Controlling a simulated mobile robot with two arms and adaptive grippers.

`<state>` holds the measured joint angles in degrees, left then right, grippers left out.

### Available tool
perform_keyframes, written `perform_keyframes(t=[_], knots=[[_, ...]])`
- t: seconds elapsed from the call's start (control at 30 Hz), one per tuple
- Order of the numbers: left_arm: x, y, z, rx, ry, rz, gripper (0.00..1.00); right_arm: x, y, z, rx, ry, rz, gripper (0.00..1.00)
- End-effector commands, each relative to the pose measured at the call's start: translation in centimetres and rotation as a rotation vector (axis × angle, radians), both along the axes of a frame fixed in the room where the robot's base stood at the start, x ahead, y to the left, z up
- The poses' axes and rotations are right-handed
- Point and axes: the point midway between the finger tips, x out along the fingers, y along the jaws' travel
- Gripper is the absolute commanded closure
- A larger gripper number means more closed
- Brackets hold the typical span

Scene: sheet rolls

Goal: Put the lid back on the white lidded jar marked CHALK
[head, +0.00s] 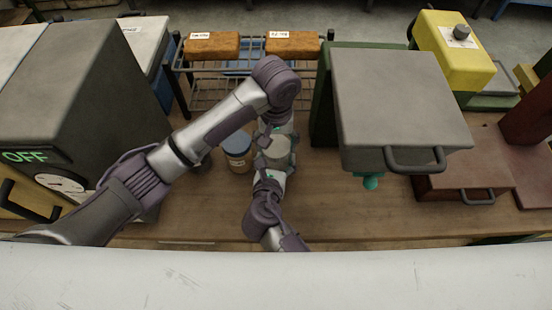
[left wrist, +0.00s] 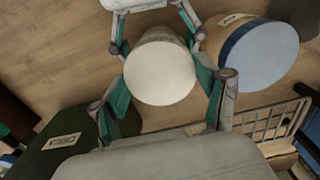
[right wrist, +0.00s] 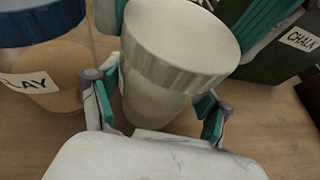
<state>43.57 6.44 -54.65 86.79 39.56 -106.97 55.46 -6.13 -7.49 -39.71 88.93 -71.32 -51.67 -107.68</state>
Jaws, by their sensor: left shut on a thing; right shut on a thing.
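The white jar (head: 277,152) stands on the bench between my two grippers. In the right wrist view its pale body (right wrist: 155,105) is upright and the white ribbed lid (right wrist: 180,45) sits on its mouth; I cannot tell if it is fully seated. My left gripper (head: 277,138) is shut on the lid, and its fingers flank the lid (left wrist: 160,72) in the left wrist view. My right gripper (head: 272,168) is shut on the jar's body from the near side, below the lid. No label shows on this jar's visible side.
A blue-lidded jar (head: 237,150), its label partly reading "LAY", stands close on the left. A green box marked CHALK (right wrist: 283,60) stands on the right, near a grey box with a handle (head: 400,100). A wire rack (head: 215,90) lies behind. Bare bench is in front.

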Motion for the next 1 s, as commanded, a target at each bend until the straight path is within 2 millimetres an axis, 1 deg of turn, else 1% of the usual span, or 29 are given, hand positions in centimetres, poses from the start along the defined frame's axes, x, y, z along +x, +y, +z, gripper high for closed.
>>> perform_keyframes(t=[0.1,0.2,0.47,0.5,0.63,0.67,0.93,1.0], knots=[[0.02,0.06,-0.01,0.002,0.0,-0.144,0.68,-0.01,0.01,0.0,0.0,0.0,0.0,1.0],[0.01,0.07,-0.04,0.001,0.001,-0.238,0.68,0.0,0.0,0.0,0.0,0.0,0.0,1.0],[-0.01,0.05,-0.06,0.001,0.001,-0.261,0.68,0.0,0.0,0.0,0.0,0.0,0.0,1.0],[-0.01,0.05,-0.06,0.001,0.001,-0.261,0.24,0.0,0.0,0.0,0.0,0.0,0.0,1.0],[-0.01,0.04,-0.06,0.001,0.001,-0.26,0.03,0.0,0.0,0.0,0.0,0.0,0.0,1.0],[-0.01,0.04,-0.05,0.001,0.001,-0.26,0.01,0.0,-0.01,0.0,0.0,0.0,0.0,1.0],[-0.01,0.02,-0.02,0.0,0.0,-0.259,0.01,0.0,-0.01,0.0,0.0,0.0,0.0,1.0],[0.02,-0.01,0.24,0.0,-0.001,-0.259,0.01,0.0,-0.01,0.0,0.0,0.0,0.0,1.0]])
